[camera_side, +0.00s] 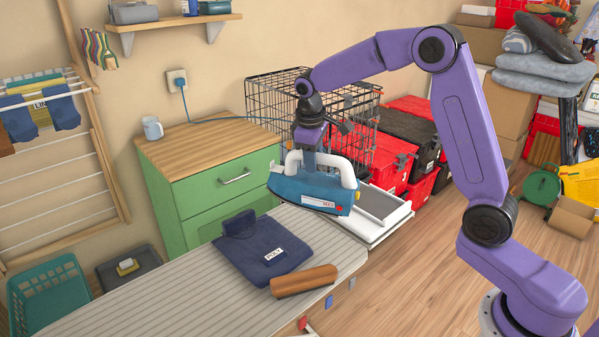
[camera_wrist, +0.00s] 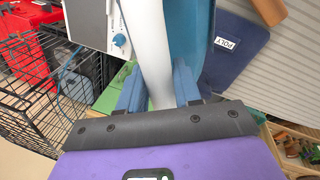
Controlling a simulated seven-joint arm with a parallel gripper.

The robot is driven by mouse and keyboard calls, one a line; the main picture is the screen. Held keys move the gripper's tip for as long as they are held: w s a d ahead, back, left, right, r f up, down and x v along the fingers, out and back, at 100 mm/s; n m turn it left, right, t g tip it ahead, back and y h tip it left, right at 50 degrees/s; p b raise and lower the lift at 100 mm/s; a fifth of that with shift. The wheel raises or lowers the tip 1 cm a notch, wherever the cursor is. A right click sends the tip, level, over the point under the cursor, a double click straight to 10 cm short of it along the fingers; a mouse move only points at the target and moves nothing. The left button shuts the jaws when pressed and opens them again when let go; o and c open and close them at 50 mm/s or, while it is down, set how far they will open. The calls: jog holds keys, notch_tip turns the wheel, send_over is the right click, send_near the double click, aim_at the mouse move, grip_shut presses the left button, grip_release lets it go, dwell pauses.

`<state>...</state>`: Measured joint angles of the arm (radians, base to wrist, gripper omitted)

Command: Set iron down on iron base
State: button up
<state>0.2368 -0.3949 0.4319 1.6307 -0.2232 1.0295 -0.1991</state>
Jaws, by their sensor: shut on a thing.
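The iron (camera_side: 315,194) is blue with a white handle and hangs roughly level in the side view. My gripper (camera_side: 308,158) is shut on its white handle from above. In the wrist view, the fingers of my gripper (camera_wrist: 157,88) press on both sides of the handle (camera_wrist: 147,45), with the blue body (camera_wrist: 192,35) behind. The iron base (camera_side: 388,207) is white with a grey top plate, just right of the iron at the board's far end. The iron hides its left part. The base also shows in the wrist view (camera_wrist: 88,18). Any gap beneath the iron is hard to judge.
The striped ironing board (camera_side: 190,290) carries a folded navy garment (camera_side: 262,248) and a brown roll (camera_side: 304,281). A green cabinet (camera_side: 225,185) stands behind. A black wire crate (camera_side: 275,95) and red totes (camera_side: 392,160) stand behind the base.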

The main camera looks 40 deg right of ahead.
jog(key=w+d+f+m+g, duration=0.1)
jog(key=d+f+m, duration=0.15)
jog(key=d, duration=1.05)
jog(key=w+d+f+m, duration=0.1)
jog(key=d+m, duration=0.2)
jog(key=d, duration=0.9)
notch_tip(320, 180, down, 8)
jog(key=shift+s+d, duration=0.2)
jog(key=shift+f, duration=0.2)
jog(key=o, duration=1.1)
jog(key=a+r, duration=0.1)
jog(key=r, duration=0.4)
jog(key=a+r, duration=0.1)
jog(key=r, duration=0.5)
jog(key=a+r, duration=0.1)
jog(key=r, duration=0.5)
jog(key=shift+a, duration=0.4)
